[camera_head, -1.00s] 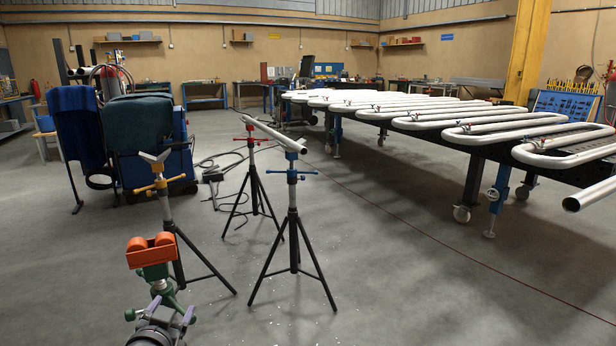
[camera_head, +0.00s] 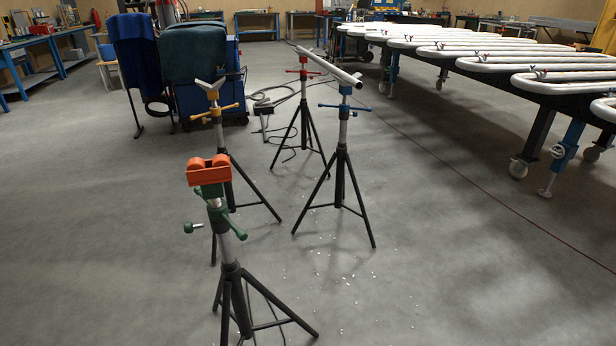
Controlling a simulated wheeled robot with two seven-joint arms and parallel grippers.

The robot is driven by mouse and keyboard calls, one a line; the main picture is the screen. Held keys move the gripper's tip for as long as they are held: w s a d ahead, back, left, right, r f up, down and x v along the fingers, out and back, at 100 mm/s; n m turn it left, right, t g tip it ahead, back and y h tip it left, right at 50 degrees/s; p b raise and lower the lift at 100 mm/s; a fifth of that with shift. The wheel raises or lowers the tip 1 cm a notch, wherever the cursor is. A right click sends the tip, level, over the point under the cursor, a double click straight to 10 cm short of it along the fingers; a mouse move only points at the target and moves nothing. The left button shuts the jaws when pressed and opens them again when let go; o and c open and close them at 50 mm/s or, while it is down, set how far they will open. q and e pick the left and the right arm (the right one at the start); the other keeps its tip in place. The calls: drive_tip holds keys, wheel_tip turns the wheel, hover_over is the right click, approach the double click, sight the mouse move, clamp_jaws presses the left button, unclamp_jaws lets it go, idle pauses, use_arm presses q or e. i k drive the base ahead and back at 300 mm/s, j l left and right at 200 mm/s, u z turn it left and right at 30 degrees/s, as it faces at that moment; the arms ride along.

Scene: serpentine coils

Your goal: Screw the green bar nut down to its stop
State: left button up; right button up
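The green bar nut (camera_head: 230,221) is on the post of the nearest tripod stand, left of the middle. Its bar runs steeply toward me, and a green knob (camera_head: 189,228) sticks out to the left. Bare grey post (camera_head: 216,205) shows just above the nut, below the green head piece. The stand carries an orange roller head (camera_head: 208,170) with two rollers and stands upright on black legs (camera_head: 236,300). I cannot tell from here how the nut meets its stop. Neither of my grippers is in view.
A yellow-nut stand (camera_head: 213,115) is close behind. A blue-nut stand (camera_head: 345,107) and a red-nut stand (camera_head: 303,72) carry a pale pipe (camera_head: 330,66). The floor left (camera_head: 80,220) is clear; small white bits lie right.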

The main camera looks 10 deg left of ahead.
sight(221, 214)
drive_tip(key=k+j+u, duration=0.1)
drive_tip(key=k+j, duration=0.3)
drive_tip(key=k, duration=0.3)
drive_tip(key=k+j+u, duration=0.15)
drive_tip(key=k+j, duration=0.3)
drive_tip(key=k, duration=0.25)
drive_tip(key=k+j+u, duration=0.1)
drive_tip(key=k+j, duration=0.45)
drive_tip(key=i+l+u, duration=0.1)
drive_tip(key=i+l, duration=0.25)
drive_tip(key=l, duration=0.15)
drive_tip(key=i+l, duration=0.35)
drive_tip(key=l, duration=0.15)
drive_tip(key=i+l+u, duration=0.15)
drive_tip(key=i+l, duration=0.25)
drive_tip(key=i, duration=0.2)
drive_tip(key=i+l+u, duration=0.15)
drive_tip(key=i+l, duration=0.3)
drive_tip(key=i, duration=0.15)
